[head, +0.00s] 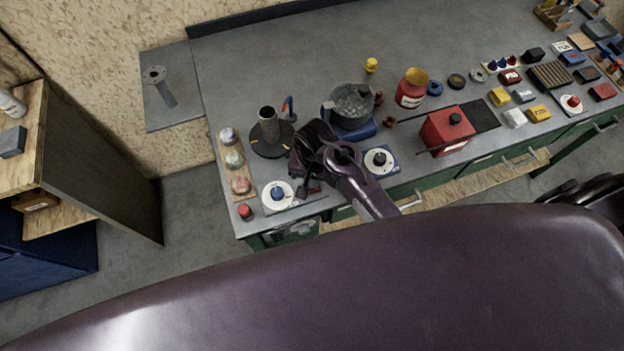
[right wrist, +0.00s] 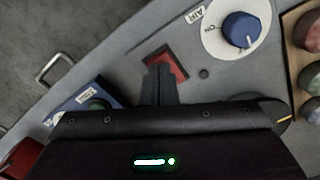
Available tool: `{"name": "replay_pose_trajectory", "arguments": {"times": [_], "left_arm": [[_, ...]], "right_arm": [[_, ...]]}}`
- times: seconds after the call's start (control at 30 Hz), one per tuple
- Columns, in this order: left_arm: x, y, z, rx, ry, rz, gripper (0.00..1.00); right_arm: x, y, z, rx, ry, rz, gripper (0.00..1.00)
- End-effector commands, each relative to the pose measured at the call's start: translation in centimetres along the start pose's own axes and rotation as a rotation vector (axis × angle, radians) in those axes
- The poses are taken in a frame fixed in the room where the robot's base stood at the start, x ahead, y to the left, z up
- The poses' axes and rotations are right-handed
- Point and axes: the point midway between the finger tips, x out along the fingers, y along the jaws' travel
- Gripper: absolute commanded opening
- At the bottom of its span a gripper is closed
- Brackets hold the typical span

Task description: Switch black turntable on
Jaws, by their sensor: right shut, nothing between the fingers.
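A black round turntable (head: 268,149) with a grey cylinder (head: 268,122) standing on it sits at the left part of the bench. My right gripper (head: 303,190) is shut and empty in front of it, near the bench's front edge. In the right wrist view its fingertips (right wrist: 159,72) overlap a red rocker switch (right wrist: 169,62) in a dark frame. I cannot tell whether they touch it. The fingers hide part of the switch, and its position is unclear. The left gripper is not in view.
A blue knob on a white dial (head: 278,194), marked AIR and ON in the right wrist view (right wrist: 245,28), lies just left of my gripper. A pot (head: 352,105) stands behind the arm. A black-knobbed dial (head: 380,161) is to the right. Several small items crowd the right side.

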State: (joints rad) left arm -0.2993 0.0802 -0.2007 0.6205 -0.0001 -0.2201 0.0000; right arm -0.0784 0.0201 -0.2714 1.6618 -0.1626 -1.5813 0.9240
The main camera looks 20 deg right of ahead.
Motion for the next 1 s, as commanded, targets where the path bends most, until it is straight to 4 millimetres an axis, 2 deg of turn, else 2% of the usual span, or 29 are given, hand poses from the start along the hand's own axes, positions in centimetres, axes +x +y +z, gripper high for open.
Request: {"name": "replay_pose_trajectory", "arguments": {"times": [0.87, 1.0], "left_arm": [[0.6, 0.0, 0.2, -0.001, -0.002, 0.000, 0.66], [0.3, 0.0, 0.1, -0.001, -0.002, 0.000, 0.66]], "right_arm": [[1.4, 0.0, 0.0, 0.000, 0.001, 0.000, 0.00], [1.0, 0.0, 0.0, 0.001, 0.001, 0.000, 0.00]]}}
